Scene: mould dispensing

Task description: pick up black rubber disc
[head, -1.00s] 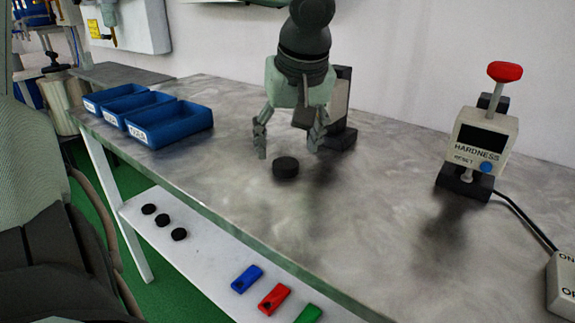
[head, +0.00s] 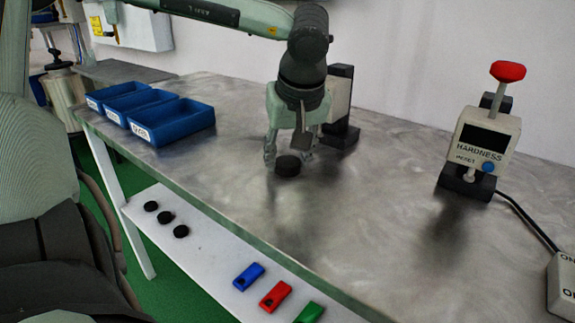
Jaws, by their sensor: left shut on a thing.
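A black rubber disc (head: 288,166) is at the grey worktop, near its middle, in the head view. My left gripper (head: 287,158) points down over it, with its fingers closed on the disc's sides. The disc looks level and at or very near the worktop surface; I cannot tell if it has any gap below. Three more black discs (head: 166,217) lie on the white lower shelf at the left. My right gripper is not in view.
Three blue trays (head: 171,122) stand at the worktop's left end. A dark upright device (head: 341,108) is close behind my left gripper. The hardness tester (head: 480,150) stands at the right with a cable. Blue, red and green pieces (head: 275,296) lie on the lower shelf.

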